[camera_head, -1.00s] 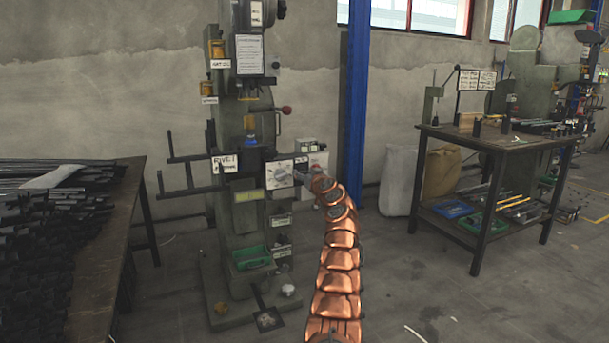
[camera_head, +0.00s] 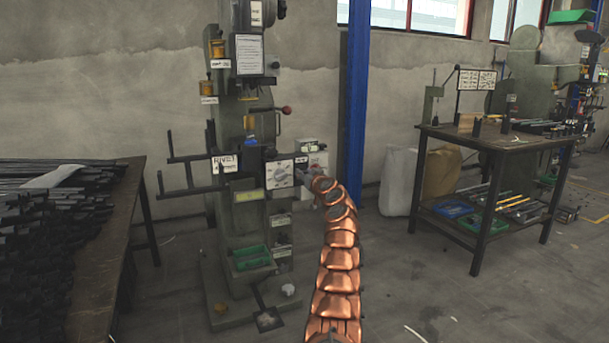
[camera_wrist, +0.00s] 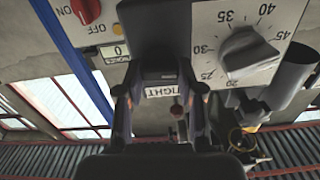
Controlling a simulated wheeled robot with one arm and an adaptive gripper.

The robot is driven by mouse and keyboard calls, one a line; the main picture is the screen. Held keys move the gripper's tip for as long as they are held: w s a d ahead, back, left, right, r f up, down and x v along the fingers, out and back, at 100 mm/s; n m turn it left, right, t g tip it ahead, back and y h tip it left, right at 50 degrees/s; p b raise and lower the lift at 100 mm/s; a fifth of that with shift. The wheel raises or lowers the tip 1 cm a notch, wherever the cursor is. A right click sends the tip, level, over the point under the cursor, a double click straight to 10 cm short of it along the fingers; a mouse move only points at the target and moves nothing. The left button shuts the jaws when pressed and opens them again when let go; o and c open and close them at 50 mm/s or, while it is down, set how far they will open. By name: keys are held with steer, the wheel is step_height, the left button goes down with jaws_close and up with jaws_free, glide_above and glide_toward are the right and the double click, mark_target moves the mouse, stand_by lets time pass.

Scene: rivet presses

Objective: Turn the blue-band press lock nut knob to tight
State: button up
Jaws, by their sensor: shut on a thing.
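The green press (camera_head: 236,220) stands left of centre in the head view, with a blue band (camera_head: 252,140) on its column. My gripper (camera_head: 306,176) is at the right side of its white dial panel (camera_head: 279,173). In the wrist view my gripper (camera_wrist: 158,72) is shut on a dark blocky piece (camera_wrist: 155,30), which appears to be the lock nut knob. Its turn angle cannot be read. A TIGHT label (camera_wrist: 168,90) shows between the fingers.
In the wrist view a grey dial knob (camera_wrist: 246,50) on the numbered panel is close on the right, and a red ON/OFF switch (camera_wrist: 86,9) on the left. A blue post (camera_head: 353,110), a bar-laden table (camera_head: 125,215) and a workbench (camera_head: 490,143) stand around.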

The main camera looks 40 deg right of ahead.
steer(key=m, duration=0.4)
steer(key=shift+m, duration=0.3)
steer(key=m, duration=0.4)
steer(key=shift+d, duration=0.1)
steer(key=m, duration=0.4)
steer(key=shift+f+p, duration=0.15)
steer(key=shift+p, duration=0.15)
steer(key=shift+m+p, duration=0.45)
steer(key=shift+m, duration=1.65)
steer(key=o, duration=1.2)
steer(key=shift+d, duration=0.1)
steer(key=shift+c, duration=0.2)
steer(key=shift+s, duration=0.15)
